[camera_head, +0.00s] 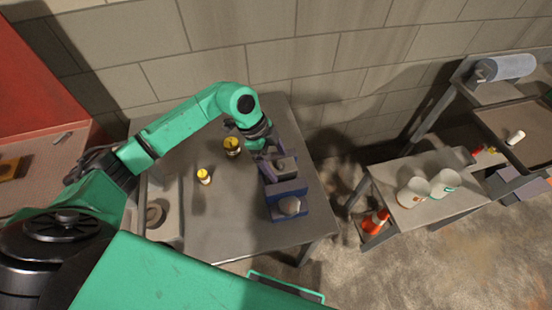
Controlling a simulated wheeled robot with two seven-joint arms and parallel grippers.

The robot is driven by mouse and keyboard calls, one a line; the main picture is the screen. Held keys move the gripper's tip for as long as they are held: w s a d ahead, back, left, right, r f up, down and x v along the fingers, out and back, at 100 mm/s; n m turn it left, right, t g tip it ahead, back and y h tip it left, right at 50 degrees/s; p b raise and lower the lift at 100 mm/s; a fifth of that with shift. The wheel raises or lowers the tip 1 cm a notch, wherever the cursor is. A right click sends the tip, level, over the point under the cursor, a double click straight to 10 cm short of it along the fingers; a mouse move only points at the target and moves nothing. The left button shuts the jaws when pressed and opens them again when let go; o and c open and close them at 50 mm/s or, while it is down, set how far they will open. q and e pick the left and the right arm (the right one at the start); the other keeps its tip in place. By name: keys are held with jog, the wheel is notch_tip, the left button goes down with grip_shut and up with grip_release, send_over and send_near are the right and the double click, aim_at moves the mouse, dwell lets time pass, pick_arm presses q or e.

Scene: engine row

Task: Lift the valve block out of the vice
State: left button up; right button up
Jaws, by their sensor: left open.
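A blue-purple vice (286,189) stands on the metal table (225,232), toward its right side. A grey block, likely the valve block (285,166), sits at the vice's far part; its lower part is hidden by the vice. My left arm reaches in from the left and bends down over the table. My left gripper (264,155) is open at the far left side of the block, very close to it. I cannot tell whether the fingers touch the block or stand around it. My right gripper is not in view.
A small yellow-capped bottle (204,176) and a dark, yellow-topped jar (232,147) stand left of the vice. At right, a low bench (430,210) carries two white cups (413,191). An orange cone-like thing (375,221) is below it. A block wall closes the back.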

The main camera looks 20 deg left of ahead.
aim_at(276, 167)
pick_arm(q)
grip_shut()
jog(key=shift+s, duration=0.15)
jog(key=shift+a, duration=0.1)
jog(key=shift+f, duration=0.2)
dwell(0.6)
jog(key=shift+r, duration=0.1)
jog(key=shift+w+r+p, duration=0.2)
jog(key=shift+r+p, duration=0.75)
jog(key=shift+r, duration=0.1)
notch_tip(276, 167, up, 6)
jog(key=p, duration=0.5)
jog(key=shift+r, duration=0.15)
